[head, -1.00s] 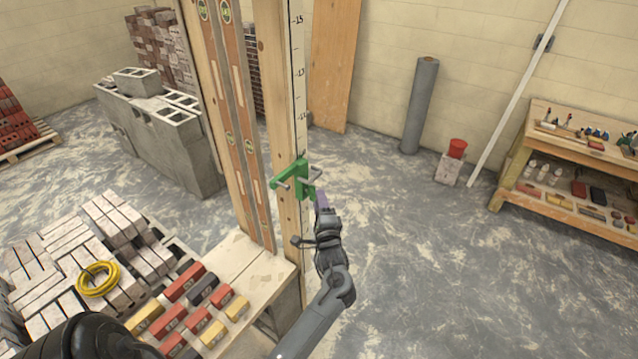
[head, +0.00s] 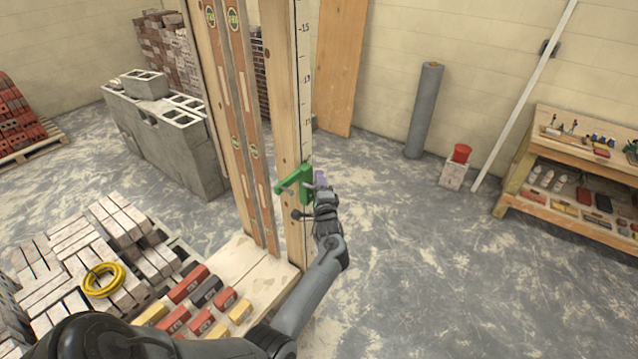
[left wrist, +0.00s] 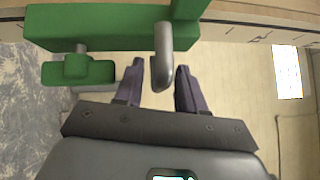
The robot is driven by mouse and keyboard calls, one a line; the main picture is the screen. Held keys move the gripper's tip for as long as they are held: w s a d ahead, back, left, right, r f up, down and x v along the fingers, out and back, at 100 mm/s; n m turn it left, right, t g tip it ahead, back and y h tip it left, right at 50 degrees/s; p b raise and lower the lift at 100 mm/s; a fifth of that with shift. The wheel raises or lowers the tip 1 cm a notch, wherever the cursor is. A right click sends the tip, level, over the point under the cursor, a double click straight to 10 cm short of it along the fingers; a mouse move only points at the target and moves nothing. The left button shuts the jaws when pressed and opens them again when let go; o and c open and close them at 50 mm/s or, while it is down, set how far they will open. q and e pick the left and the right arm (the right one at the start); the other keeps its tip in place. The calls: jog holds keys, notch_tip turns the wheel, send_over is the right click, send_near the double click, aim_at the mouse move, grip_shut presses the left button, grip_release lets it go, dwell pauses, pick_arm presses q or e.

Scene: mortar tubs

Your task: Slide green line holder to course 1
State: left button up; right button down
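The green line holder (head: 293,181) sits on the wooden post (head: 284,110) that bears a numbered scale strip (head: 304,75). It sits below the lowest number I can see. In the left wrist view its green body (left wrist: 95,25) fills the upper left, with a grey bent pin (left wrist: 163,62) sticking out. My left gripper (head: 321,181) is at the holder's right side. In the left wrist view its two purple fingers (left wrist: 160,75) are apart, one on each side of the pin, with gaps showing. My right gripper is not in view.
Two spirit levels (head: 236,120) stand against the post's left side. A wooden bench top (head: 245,268) holds coloured blocks (head: 205,290); stacked bricks (head: 70,245) and a yellow coil (head: 103,280) lie left.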

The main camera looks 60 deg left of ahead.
pick_arm(q)
grip_shut()
dwell(0.3)
notch_tip(320, 180, down, 54)
jog(key=b, duration=4.4)
jog(key=shift+f, duration=0.15)
